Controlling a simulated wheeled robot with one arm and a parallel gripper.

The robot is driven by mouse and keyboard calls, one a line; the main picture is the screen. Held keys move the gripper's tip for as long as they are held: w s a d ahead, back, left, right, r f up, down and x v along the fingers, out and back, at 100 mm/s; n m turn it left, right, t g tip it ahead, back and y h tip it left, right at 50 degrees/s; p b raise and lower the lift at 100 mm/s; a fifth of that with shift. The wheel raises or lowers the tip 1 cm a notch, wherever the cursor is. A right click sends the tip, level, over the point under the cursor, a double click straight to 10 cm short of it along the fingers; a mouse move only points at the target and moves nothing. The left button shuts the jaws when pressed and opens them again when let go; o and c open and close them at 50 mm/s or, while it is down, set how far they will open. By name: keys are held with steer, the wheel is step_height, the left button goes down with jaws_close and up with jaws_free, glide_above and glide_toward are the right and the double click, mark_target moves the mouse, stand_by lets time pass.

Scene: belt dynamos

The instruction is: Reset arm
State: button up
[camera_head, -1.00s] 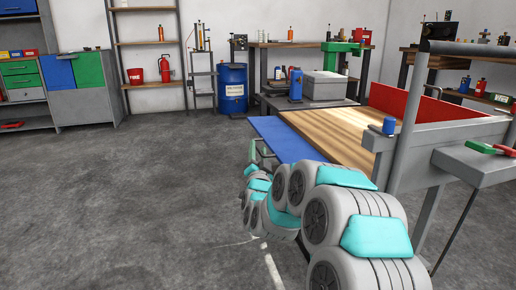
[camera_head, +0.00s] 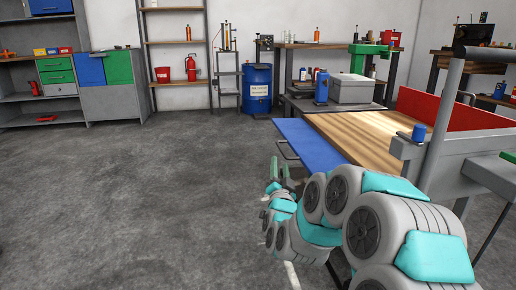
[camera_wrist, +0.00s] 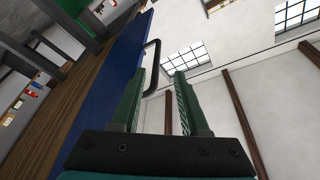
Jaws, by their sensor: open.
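My gripper (camera_head: 280,170) is at the end of my folded arm, low in front of the workbench's left end. Its two green fingers point up and stand apart with nothing between them. In the wrist view my gripper (camera_wrist: 160,85) shows the same empty gap. A dark handle (camera_wrist: 152,68) on the blue panel shows just beyond the left finger; I cannot tell whether they touch. The wrist view is tilted, with walls and windows behind the fingers.
The workbench has a wooden top (camera_head: 355,130), a blue end panel (camera_head: 308,141) and a red back board (camera_head: 455,118). A blue can (camera_head: 418,133) stands at its near edge. A blue drum (camera_head: 257,88) and shelves line the wall. The grey floor (camera_head: 130,190) to the left is clear.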

steer(key=s+a+f+n+g+y, duration=0.55)
steer(key=s+f+g, duration=0.25)
steer(key=s, duration=0.3)
steer(key=s+d+f+n+g+h, duration=0.15)
steer(key=s+g, duration=0.25)
steer(key=s, duration=0.8)
steer(key=s+d+f+n+g, duration=0.1)
steer(key=s+f+n+g, duration=0.3)
steer(key=s, duration=0.7)
steer(key=s+d+r+m+g+h, duration=0.1)
steer(key=s+d+g, duration=0.15)
steer(key=s, duration=0.65)
steer(key=s+d+r+m+g, duration=0.1)
steer(key=s+g, duration=0.3)
steer(key=s, duration=0.5)
step_height(320, 180, up, 12)
steer(key=p, duration=1.2)
steer(key=shift+s+d+r+p, duration=0.15)
steer(key=shift+s+r+p, duration=0.1)
steer(key=shift+s+p, duration=0.15)
